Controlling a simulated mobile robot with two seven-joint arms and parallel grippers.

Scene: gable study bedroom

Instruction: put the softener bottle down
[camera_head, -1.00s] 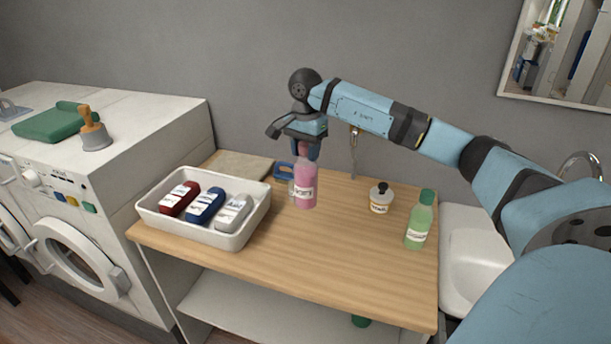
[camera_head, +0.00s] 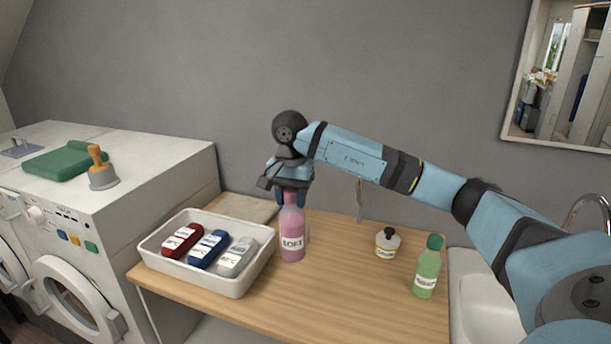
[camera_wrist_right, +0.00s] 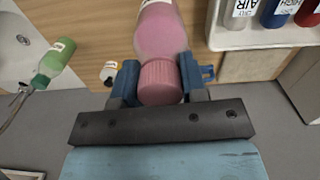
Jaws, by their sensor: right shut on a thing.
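The softener bottle (camera_head: 292,236) is pink with a white label and stands upright at the wooden table top, just right of the white tray. I cannot tell whether its base touches the wood. My right gripper (camera_head: 293,196) is above it, shut on its pink cap. In the right wrist view the cap of the softener bottle (camera_wrist_right: 161,82) sits between the two blue fingers of the right gripper (camera_wrist_right: 160,80). My left gripper is not in view.
The white tray (camera_head: 167,256) holds red, blue and grey bottles. A small white jar (camera_head: 387,244) and a green bottle (camera_head: 427,272) stand to the right. The wooden table (camera_head: 330,295) is clear in front. A washing machine (camera_head: 150,165) stands left.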

